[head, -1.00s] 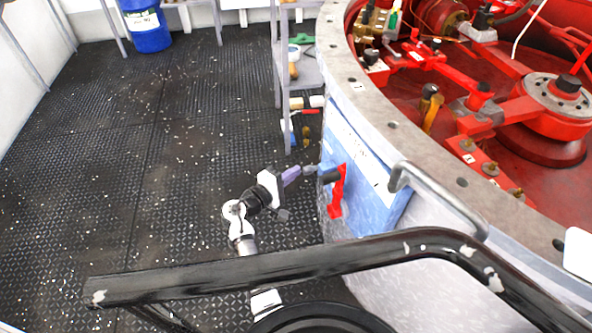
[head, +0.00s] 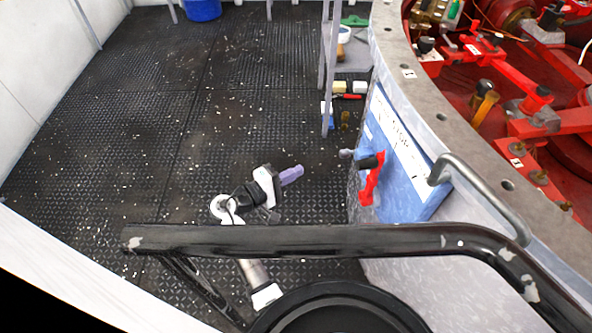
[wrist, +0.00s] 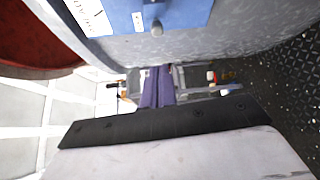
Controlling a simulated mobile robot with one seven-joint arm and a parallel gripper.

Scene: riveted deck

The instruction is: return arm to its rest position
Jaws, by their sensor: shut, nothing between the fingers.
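My arm stands low over the deck in the head view, left of the big round housing. My gripper (head: 297,171) has purple fingers and is shut and empty. It points right and is clear of the red handle (head: 373,178) with its dark grip on the blue panel (head: 411,197). In the wrist view the purple fingers (wrist: 157,87) lie together at the centre. The blue panel (wrist: 185,14) and a small grey knob (wrist: 157,29) show above them, apart from the fingers.
A black tubular rail (head: 300,239) crosses the front of the head view. A grey handle (head: 480,185) sticks out from the housing's side. A metal shelf (head: 329,75) with several items stands behind. A blue bucket (head: 203,8) is at the back. The dark deck (head: 130,130) to the left is clear.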

